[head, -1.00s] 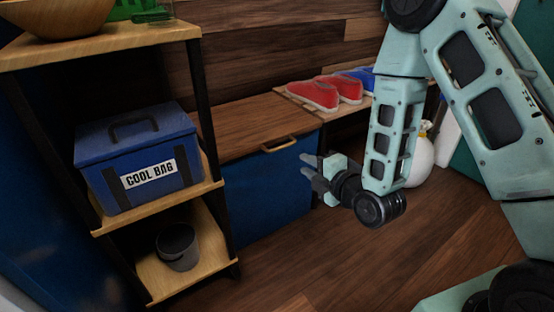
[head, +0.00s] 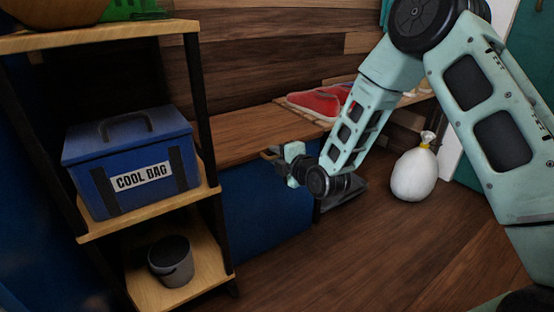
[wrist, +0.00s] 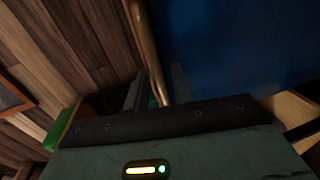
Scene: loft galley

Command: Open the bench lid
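The bench has a brown wooden lid (head: 245,133), lying flat and closed on a blue front (head: 262,218). A brass-coloured bar handle (head: 267,154) sits at the lid's front edge, partly hidden by my gripper (head: 276,156). In the wrist view, the handle (wrist: 146,45) runs down between the two fingers of my gripper (wrist: 157,88). The fingers stand apart, with a gap showing on each side of the bar. The blue front (wrist: 230,45) fills the right of that view.
A shelf unit (head: 205,100) stands at the left, close to the bench, with a blue cool bag (head: 130,160) and a grey bucket (head: 172,262). Red shoes (head: 318,104) sit right of the lid.

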